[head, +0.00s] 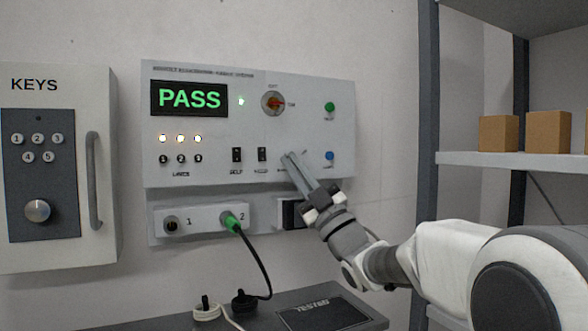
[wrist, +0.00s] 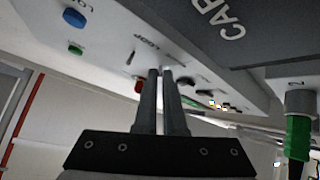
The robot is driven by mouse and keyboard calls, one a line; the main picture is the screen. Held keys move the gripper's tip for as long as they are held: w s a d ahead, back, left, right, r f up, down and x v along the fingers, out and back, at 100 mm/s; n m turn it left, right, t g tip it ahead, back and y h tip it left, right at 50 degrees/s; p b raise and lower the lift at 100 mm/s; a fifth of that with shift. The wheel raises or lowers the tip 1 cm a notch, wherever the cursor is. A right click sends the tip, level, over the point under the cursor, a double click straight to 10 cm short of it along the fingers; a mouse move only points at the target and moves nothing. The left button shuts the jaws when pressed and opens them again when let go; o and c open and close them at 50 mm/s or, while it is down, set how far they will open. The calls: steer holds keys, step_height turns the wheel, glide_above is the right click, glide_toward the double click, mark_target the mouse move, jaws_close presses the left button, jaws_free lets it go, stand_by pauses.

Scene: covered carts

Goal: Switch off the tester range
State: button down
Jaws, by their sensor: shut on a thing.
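The grey-white tester panel (head: 215,95) hangs on the wall, its display (head: 189,98) lit with PASS in green. A green button (head: 329,107) and a blue button (head: 329,155) are at the right. My gripper (head: 289,157) is at the panel's lower row, right of two black rocker switches (head: 249,154). In the wrist view its fingers (wrist: 163,72) are nearly together beside the LOOP label, shut on a small control that they mostly hide.
Below the panel, a green plug (head: 231,222) with a black cable is in socket 2; socket 1 (head: 171,225) looks empty. A KEYS cabinet (head: 50,165) is at the left. A shelf (head: 510,160) with brown boxes stands at the right. A grey surface (head: 270,315) lies below.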

steer(key=c, duration=1)
jaws_free()
steer(key=v, duration=1.7)
steer(key=shift+f, duration=0.2)
steer(key=shift+d, duration=0.1)
